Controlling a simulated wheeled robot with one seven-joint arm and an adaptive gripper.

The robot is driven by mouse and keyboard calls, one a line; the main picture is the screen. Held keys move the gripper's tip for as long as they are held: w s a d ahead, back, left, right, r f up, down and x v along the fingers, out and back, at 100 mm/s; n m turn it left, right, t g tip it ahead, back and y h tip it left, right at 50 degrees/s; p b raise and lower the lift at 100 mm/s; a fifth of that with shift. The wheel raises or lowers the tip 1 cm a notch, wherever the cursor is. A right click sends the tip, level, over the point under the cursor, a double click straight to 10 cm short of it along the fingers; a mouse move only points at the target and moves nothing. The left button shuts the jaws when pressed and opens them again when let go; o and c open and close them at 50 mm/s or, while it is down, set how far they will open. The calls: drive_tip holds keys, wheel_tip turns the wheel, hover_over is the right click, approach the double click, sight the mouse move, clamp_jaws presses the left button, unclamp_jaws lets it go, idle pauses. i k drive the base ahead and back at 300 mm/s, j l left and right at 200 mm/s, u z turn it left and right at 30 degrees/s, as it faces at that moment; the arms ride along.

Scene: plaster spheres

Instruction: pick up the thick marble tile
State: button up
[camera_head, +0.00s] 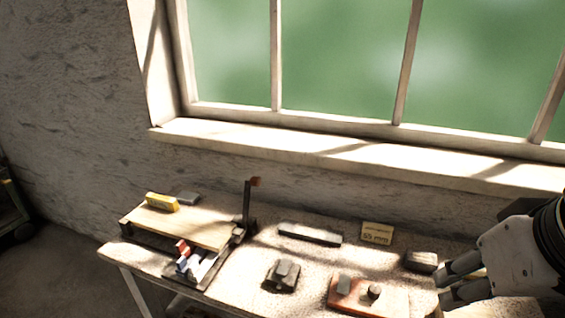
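My gripper (441,289) reaches in from the right edge over the right end of the table. Its two dark fingers point left and stand apart, with nothing visible between them. A thick grey block (421,261) lies near the back of the table, just left of the upper finger. It may be the thick marble tile, but its surface is too shaded to be sure. I cannot tell whether the finger touches it. A long, flat grey slab (310,234) lies farther left near the wall.
A reddish board (352,296) with small pieces on it lies left of my gripper. A small dark device (282,274) stands mid-table. A wooden board (178,224) with a yellow block (162,201) is at left.

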sight(186, 197)
drive_tip(key=i+j+z, duration=0.1)
drive_tip(key=j+z, duration=0.3)
drive_tip(key=j, duration=0.25)
drive_tip(key=j+z, duration=0.45)
drive_tip(key=j, duration=4.3)
drive_tip(key=k, duration=0.1)
